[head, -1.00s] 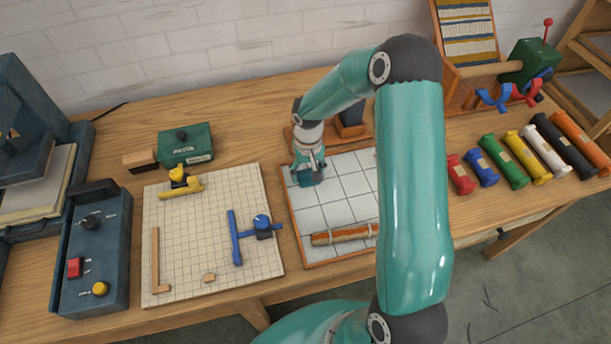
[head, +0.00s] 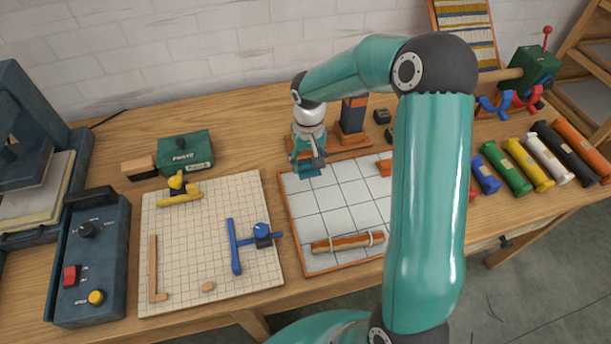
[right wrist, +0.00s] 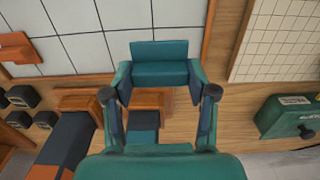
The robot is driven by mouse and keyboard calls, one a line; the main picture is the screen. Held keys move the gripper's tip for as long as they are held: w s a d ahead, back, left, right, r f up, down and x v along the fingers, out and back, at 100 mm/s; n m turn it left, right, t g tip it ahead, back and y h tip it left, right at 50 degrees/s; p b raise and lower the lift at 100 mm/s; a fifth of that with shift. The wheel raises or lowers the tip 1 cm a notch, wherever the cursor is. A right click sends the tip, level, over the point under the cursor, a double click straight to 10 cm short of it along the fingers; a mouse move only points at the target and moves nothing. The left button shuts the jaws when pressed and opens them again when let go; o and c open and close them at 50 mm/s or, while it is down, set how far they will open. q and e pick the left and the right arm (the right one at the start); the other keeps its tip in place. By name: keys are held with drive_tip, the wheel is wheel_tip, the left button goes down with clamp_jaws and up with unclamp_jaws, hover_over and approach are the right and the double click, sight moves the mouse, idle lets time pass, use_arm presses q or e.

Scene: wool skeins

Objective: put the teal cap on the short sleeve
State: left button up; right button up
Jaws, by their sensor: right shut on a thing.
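My right gripper (head: 308,164) is shut on the teal cap (right wrist: 160,64), a small block held between its fingertips. In the head view the cap (head: 306,173) is just under the gripper, near the back left corner of the white tiled board. In the right wrist view a shorter orange and dark blue sleeve (right wrist: 144,118) shows between the fingers, beyond the cap and apart from it in the picture. A taller sleeve (right wrist: 72,142) is beside it; it also stands upright in the head view (head: 354,116). The gripper hides the shorter one there. My left gripper is not in view.
The tiled board (head: 325,200) holds an orange tied roll (head: 345,243). Small black blocks (head: 382,116) lie right of the sleeves. A gridded board (head: 200,250) and a green box (head: 186,150) are at left. Coloured rolls (head: 527,165) lie at right.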

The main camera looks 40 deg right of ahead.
wheel_tip(320, 180, up, 12)
wheel_tip(320, 180, up, 4)
hover_over(308, 162)
drive_tip(key=w+d, duration=0.2)
drive_tip(key=w+d+r+p, duration=0.1)
drive_tip(key=w+d+p, duration=0.3)
drive_tip(key=w+d, duration=0.4)
drive_tip(key=f+p, duration=0.1)
drive_tip(key=f, duration=0.2)
drive_tip(key=w+f+p, duration=0.1)
drive_tip(key=f, duration=0.1)
drive_tip(key=shift+w+d+f, duration=0.15)
drive_tip(key=shift+w+f, duration=0.05)
drive_tip(key=shift+f, duration=0.2)
drive_tip(key=shift+f+b, duration=0.45)
drive_tip(key=shift+f, duration=0.5)
drive_tip(key=shift+f+b, duration=0.65)
drive_tip(key=shift+f, duration=0.55)
